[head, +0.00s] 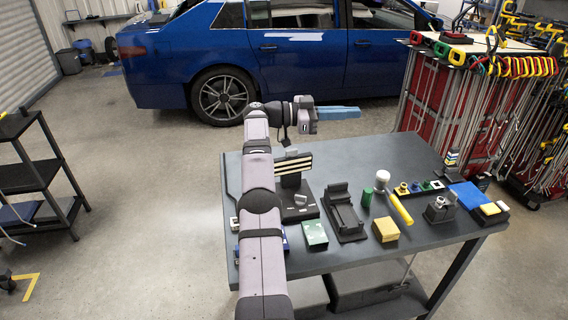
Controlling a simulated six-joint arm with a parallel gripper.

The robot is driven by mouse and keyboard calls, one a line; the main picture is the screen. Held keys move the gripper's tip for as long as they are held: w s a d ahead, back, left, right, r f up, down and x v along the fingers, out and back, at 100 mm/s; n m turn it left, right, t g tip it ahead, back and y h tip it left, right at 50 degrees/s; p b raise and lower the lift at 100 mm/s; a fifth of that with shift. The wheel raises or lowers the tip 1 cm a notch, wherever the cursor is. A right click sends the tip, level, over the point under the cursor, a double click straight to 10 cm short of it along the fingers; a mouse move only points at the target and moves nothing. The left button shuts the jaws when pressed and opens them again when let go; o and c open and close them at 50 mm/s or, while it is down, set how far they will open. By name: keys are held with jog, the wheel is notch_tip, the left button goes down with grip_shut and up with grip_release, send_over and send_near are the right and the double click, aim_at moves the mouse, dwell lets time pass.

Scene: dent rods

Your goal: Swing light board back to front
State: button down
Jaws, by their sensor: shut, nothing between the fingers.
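The light board (301,167), a black panel with pale stripes, stands on a dark stand and base (305,211) at the left part of the grey workbench. The board faces the camera and looks slightly tilted. My arm passes in front of its left side and hides part of it. My gripper (358,112), with blue fingers, is shut and empty. It is beyond and above the board in the picture, pointing right, apart from the board.
The workbench (385,153) also holds a black cradle (344,215), a green-and-white box (314,235), a yellow block (385,230), a yellow cylinder (400,208) and a white-topped item (382,180). A blue car (290,50) stands behind. Racks of rods (470,100) stand at right. The bench's back middle is clear.

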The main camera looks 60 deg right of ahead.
jog(key=s+r+n+g+h+p, duration=0.1)
jog(key=s+r+n+g, duration=0.3)
jog(key=s, duration=1.2)
jog(key=s+r+n+g+p, duration=0.15)
jog(key=s+r+g, duration=0.4)
jog(key=s, duration=0.95)
jog(key=w+a+f+n+t+h, duration=0.2)
jog(key=w+f+n+t+h, duration=0.2)
jog(key=w+f+n+t, duration=0.75)
jog(key=w+a+f+n+t+h, duration=0.25)
jog(key=w+f+t+h, duration=0.4)
jog(key=t, duration=1.05)
jog(key=w+a+f+m+t+y, duration=0.4)
jog(key=w+a+m+y, duration=0.1)
jog(key=w+a+m, duration=0.3)
jog(key=w+a+f+m+t+y, duration=0.5)
jog(key=w+a+m+y, duration=0.1)
jog(key=w+a+m, duration=0.2)
jog(key=shift+f+p, duration=0.25)
jog(key=shift+p, duration=0.1)
